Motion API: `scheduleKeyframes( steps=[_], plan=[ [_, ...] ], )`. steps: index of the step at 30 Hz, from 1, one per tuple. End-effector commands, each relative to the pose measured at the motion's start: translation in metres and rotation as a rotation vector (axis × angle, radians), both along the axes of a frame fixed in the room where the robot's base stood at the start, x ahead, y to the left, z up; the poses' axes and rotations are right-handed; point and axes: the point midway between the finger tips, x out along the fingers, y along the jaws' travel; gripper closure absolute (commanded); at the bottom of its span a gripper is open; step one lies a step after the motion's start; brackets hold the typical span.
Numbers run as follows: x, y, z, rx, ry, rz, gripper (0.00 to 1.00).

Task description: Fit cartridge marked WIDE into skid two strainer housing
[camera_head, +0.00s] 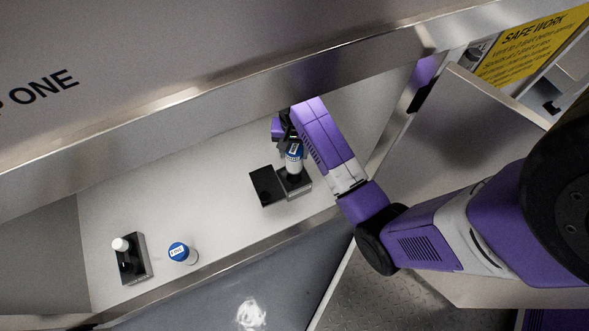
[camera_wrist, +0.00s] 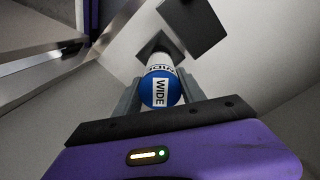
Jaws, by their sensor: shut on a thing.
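My gripper (camera_head: 288,138) is shut on the cartridge marked WIDE (camera_head: 294,160), which has a blue cap and white body. In the wrist view the cartridge (camera_wrist: 161,88) sits between my two fingers, its WIDE label facing the camera. Its lower end is over or in a dark square block (camera_head: 293,184), the likely strainer housing; I cannot tell how deep it sits. A second black square piece (camera_head: 266,187), perhaps its lid, lies next to that block and also shows in the wrist view (camera_wrist: 194,26).
At the left of the pale tray floor (camera_head: 215,205), another black block (camera_head: 133,262) has a white knob-like piece at its far end. A loose blue-capped cartridge (camera_head: 180,252) stands beside it. A metal beam (camera_head: 200,118) crosses above, and a raised edge (camera_head: 230,242) runs in front.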

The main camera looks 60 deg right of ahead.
Motion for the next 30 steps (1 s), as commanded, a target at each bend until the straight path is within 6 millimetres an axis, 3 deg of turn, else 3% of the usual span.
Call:
scheduleKeyframes(
  steps=[1, 9, 19, 26, 30],
  plan=[
    [0.000, 0.000, -0.018, 0.001, 0.002, 0.000, 1.00],
    [0.000, 0.000, -0.077, 0.001, 0.000, 0.000, 1.00],
    [0.001, 0.000, -0.101, 0.000, -0.001, 0.000, 1.00],
    [0.000, 0.000, -0.134, 0.000, 0.000, 0.000, 1.00],
    [0.001, 0.000, -0.136, -0.001, -0.003, 0.000, 1.00]
  ],
)
